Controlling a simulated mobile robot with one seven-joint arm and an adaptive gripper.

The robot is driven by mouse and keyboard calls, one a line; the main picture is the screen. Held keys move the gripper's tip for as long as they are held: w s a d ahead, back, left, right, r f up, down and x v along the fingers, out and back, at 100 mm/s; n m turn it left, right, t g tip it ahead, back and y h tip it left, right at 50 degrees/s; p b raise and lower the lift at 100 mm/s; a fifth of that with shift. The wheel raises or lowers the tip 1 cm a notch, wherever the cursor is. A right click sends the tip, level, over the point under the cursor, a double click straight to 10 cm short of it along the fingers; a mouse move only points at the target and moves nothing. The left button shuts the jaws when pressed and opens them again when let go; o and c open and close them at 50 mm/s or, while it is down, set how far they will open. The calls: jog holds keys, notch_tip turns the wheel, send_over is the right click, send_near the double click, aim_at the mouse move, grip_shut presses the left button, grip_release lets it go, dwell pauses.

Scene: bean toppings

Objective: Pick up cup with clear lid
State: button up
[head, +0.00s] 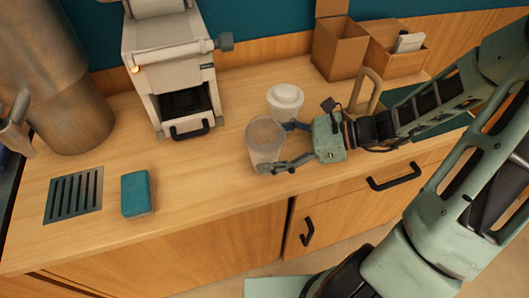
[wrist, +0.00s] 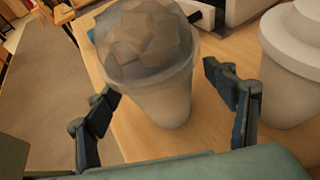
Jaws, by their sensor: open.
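The cup with the clear lid (head: 265,145) stands upright on the wooden counter, near its front edge. In the wrist view the same cup (wrist: 157,75) shows a see-through dome lid with brownish chunks under it and a pale body below. My gripper (head: 279,146) is open, with one finger on each side of the cup's near part. In the wrist view my gripper's fingers (wrist: 170,100) flank the lower cup, and the right finger stands between this cup and a white cup. I cannot tell whether either finger touches the cup.
A white-lidded cup (head: 286,100) stands just behind, close to one finger; it also shows in the wrist view (wrist: 292,65). A grey machine (head: 170,65) is at the back, with cardboard boxes (head: 338,48) to the right. A teal sponge (head: 137,193) and a drain grate (head: 74,194) lie left.

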jog(key=shift+a+f, duration=0.25)
jog(key=shift+a, duration=0.4)
jog(key=c, duration=1)
jog(key=shift+w+r, duration=0.1)
jog(key=shift+r, duration=0.05)
